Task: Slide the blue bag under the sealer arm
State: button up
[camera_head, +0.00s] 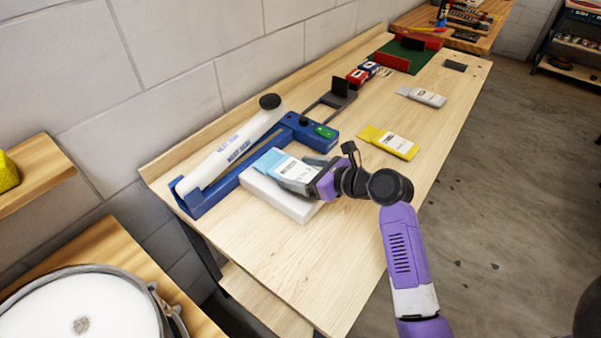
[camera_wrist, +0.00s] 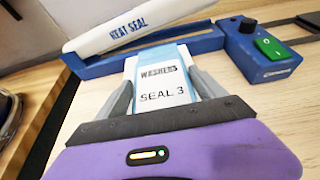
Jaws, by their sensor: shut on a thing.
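The blue bag (camera_head: 268,161) has a white label; in the wrist view its label (camera_wrist: 162,92) reads "WASHERS" and "SEAL 3". My gripper (camera_head: 293,178) is shut on the bag, with a grey finger on each side of it in the wrist view (camera_wrist: 163,95). The bag is over a white block (camera_head: 298,211) in front of the sealer. The blue sealer base (camera_head: 194,203) carries a raised white sealer arm (camera_head: 232,149) marked "HEAT SEAL", also in the wrist view (camera_wrist: 138,25). The bag's far end is close to the base; I cannot tell whether it reaches under the arm.
A yellow bag (camera_head: 389,142) and a grey bag (camera_head: 421,96) lie to the right on the wooden bench (camera_head: 345,255). A dark stand (camera_head: 339,94), small red and blue boxes (camera_head: 363,74) and a green mat (camera_head: 408,54) are farther back. The bench front is clear.

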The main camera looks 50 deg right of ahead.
aim_at(280, 162)
jog(key=shift+f+b, duration=0.45)
jog(key=shift+f, duration=0.05)
jog(key=shift+w+r+p, duration=0.15)
jog(key=shift+w+p, duration=0.2)
jog(key=shift+w, duration=0.25)
jog(key=shift+w+a+p, duration=0.1)
jog(key=shift+w+p, duration=0.9)
jog(key=shift+w, duration=2.05)
jog(key=shift+w, duration=0.1)
jog(key=o, duration=1.4)
